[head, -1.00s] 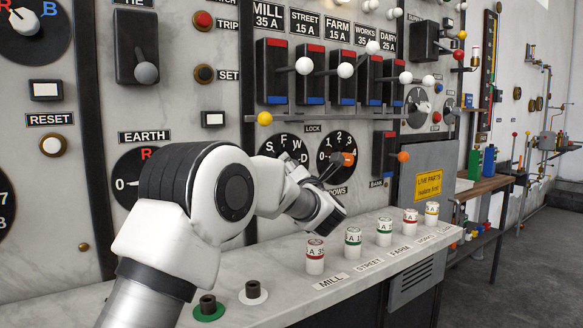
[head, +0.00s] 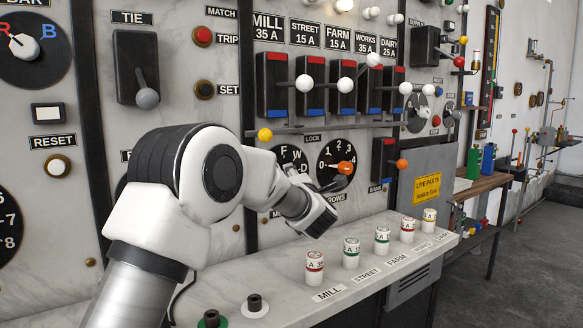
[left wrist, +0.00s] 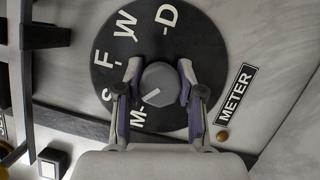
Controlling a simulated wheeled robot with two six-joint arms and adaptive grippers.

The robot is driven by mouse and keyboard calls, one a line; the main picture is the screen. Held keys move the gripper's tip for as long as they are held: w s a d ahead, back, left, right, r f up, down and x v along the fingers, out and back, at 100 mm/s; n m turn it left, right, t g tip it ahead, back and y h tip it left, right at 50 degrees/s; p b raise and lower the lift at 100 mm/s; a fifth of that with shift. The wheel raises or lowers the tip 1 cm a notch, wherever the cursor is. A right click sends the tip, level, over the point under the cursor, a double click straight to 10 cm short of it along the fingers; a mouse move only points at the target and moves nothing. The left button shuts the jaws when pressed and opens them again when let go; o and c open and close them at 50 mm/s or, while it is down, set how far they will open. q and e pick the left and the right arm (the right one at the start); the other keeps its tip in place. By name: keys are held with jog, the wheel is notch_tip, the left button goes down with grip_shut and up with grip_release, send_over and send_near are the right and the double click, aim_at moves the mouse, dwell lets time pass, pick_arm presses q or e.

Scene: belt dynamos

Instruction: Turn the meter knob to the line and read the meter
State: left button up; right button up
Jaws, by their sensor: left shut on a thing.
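The meter dial (head: 290,155) is a black disc on the marble panel, partly hidden by my left arm in the head view. In the left wrist view the dial (left wrist: 195,62) carries the white letters M, S, F, W and D, with a METER label (left wrist: 234,94) beside it. Its grey knob (left wrist: 158,80) has a white line pointing to the lower left, close to the M. My left gripper (left wrist: 158,76) is shut on this knob, one finger on each side. My right gripper is not in view.
A numbered dial with an orange knob (head: 345,167) is just right of the meter dial. Lever switches (head: 305,83) stand above. Several banded fuses (head: 314,268) stand on the marble ledge (head: 262,290) below, with a yellow warning sign (head: 427,188) to the right.

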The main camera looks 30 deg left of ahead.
pick_arm(q)
jog(key=shift+m+h+p, duration=0.4)
jog(key=shift+m+p, duration=0.6)
jog(key=shift+p, duration=0.1)
jog(key=o, duration=1.1)
jog(key=shift+o, duration=0.2)
jog(key=shift+d, duration=0.1)
jog(key=v, duration=1.2)
jog(key=shift+r, duration=0.1)
jog(key=shift+w+r, duration=0.1)
